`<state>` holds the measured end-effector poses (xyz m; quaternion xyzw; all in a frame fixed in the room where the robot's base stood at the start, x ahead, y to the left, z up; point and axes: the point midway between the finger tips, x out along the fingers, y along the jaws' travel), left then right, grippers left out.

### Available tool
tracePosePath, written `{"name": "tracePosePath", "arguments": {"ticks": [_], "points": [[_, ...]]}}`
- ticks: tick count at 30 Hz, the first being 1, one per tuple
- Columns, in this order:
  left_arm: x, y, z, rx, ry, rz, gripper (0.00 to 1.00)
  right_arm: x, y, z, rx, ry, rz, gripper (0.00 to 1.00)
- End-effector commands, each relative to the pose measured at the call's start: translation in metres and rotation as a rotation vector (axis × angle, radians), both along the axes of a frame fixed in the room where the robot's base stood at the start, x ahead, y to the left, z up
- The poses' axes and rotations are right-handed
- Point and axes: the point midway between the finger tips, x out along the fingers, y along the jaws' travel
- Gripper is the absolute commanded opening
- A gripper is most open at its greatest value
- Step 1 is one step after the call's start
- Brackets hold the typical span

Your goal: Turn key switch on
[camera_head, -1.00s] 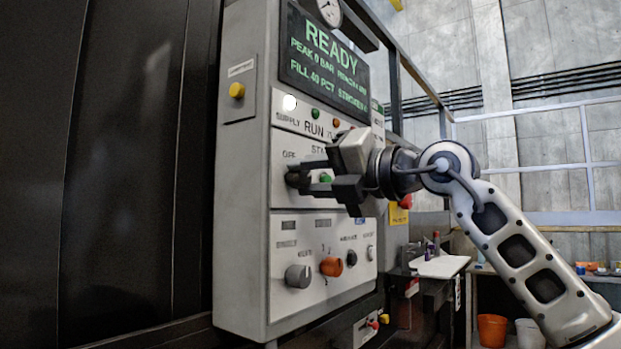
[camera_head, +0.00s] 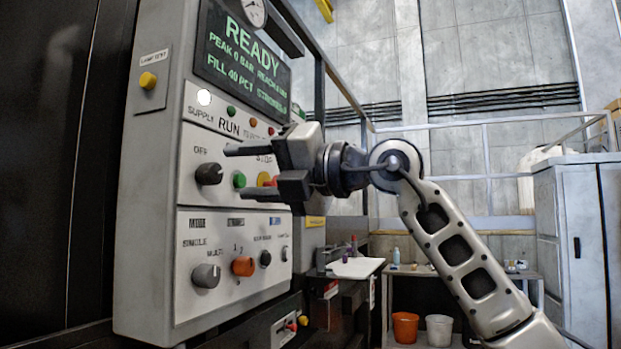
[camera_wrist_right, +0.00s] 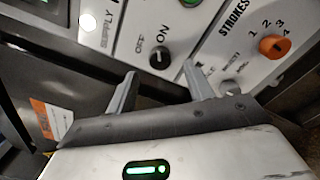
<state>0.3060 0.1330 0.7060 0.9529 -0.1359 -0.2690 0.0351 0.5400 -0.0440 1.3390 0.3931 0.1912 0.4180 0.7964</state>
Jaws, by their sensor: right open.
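The key switch (camera_head: 209,173) is a black round knob on the grey control panel, between OFF and ON labels. It also shows in the right wrist view (camera_wrist_right: 159,57), near the word ON; I cannot surely tell which label it points to. My right gripper (camera_head: 232,173) is open and empty. Its two fingers point at the panel, one above and one below the knob's height, with the tips just right of the knob in the head view. In the wrist view the knob lies beyond and between the fingertips (camera_wrist_right: 158,85), apart from them. My left gripper is not in view.
The panel (camera_head: 150,200) has a READY display (camera_head: 243,65) and a lit white SUPPLY lamp (camera_head: 204,97). Right of the switch are a green button (camera_head: 239,180) and a yellow-red one (camera_head: 264,180). Below are a grey knob (camera_head: 206,276) and an orange knob (camera_head: 243,266).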

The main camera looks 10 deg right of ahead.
Motion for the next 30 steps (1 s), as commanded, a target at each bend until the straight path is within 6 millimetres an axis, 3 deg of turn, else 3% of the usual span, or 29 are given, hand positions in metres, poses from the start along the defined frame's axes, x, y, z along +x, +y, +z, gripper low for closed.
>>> {"name": "tracePosePath", "arguments": {"ticks": [6,13,18,30], "points": [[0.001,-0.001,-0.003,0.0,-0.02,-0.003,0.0,-0.032,-0.047,-0.004,0.0,-0.001,-0.004,0.52],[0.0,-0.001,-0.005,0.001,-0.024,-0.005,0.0,-0.055,-0.079,-0.004,0.0,0.001,-0.002,0.52],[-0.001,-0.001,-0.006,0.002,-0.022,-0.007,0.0,-0.063,-0.088,-0.003,0.001,0.001,0.0,0.52],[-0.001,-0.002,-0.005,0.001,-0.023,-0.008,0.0,-0.063,-0.089,-0.003,0.001,0.002,0.001,0.52]]}}
